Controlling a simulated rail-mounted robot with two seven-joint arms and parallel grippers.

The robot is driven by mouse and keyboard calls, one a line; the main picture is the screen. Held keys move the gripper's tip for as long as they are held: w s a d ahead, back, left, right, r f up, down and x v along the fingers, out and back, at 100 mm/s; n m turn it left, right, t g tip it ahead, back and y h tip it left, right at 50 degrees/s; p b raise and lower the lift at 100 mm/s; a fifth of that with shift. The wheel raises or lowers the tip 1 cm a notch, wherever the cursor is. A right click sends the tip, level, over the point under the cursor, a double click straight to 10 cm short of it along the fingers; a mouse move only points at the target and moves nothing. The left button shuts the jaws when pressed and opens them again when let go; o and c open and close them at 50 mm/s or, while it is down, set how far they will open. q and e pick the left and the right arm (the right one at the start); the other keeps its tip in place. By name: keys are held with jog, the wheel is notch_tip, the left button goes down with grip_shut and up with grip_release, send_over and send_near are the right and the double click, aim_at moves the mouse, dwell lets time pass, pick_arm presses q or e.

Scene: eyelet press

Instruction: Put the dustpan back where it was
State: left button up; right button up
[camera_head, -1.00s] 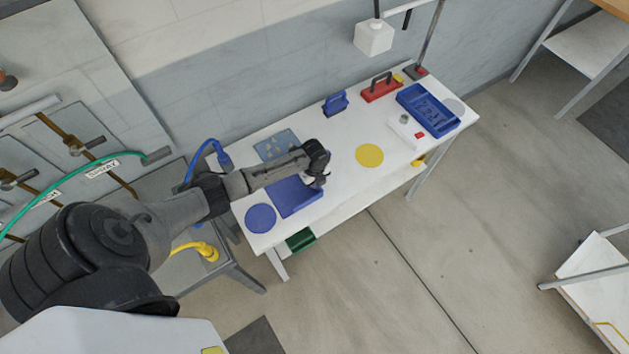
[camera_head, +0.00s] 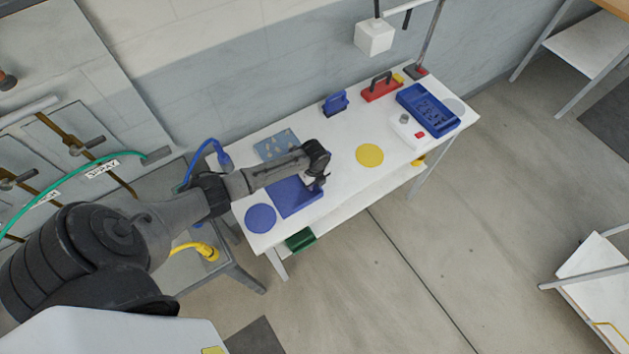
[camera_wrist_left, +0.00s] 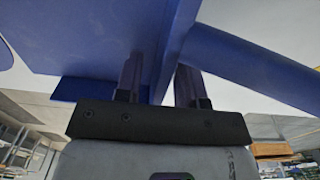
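The blue dustpan (camera_head: 290,199) lies flat at the near left part of the white table, partly hidden by my left gripper. In the left wrist view the dustpan (camera_wrist_left: 75,35) fills the upper left, and its bar-like handle (camera_wrist_left: 265,70) runs off to the right. My left gripper (camera_head: 316,183) is at the dustpan's right side. Its fingers (camera_wrist_left: 160,80) stand close together on either side of a blue upright part and look shut on it. A blue disc (camera_head: 260,218) is on the table left of the dustpan. My right gripper is not in view.
On the table (camera_head: 340,135) are a grey-blue sheet (camera_head: 277,145), a yellow disc (camera_head: 369,155), a blue handled item (camera_head: 335,103), a red handled item (camera_head: 381,89) and a blue tray (camera_head: 415,93). A green item (camera_head: 300,240) sits below. The table's middle is clear.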

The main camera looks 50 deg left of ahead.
pick_arm(q)
notch_tip(320, 180, up, 12)
jog(key=s+d+f+n+t, duration=0.25)
jog(key=s+d+n, duration=0.45)
jog(key=s+d, duration=0.7)
jog(key=s+d+r+n+t, duration=0.1)
jog(key=s+d+r+n, duration=0.3)
jog(key=s+r+n, duration=0.3)
jog(key=s+n, duration=0.3)
jog(key=shift+s+d+p, duration=0.2)
jog(key=shift+s+p, duration=0.1)
jog(key=shift+p, duration=0.05)
jog(key=shift+r, duration=0.1)
notch_tip(320, 180, up, 11)
jog(key=p, duration=1.1)
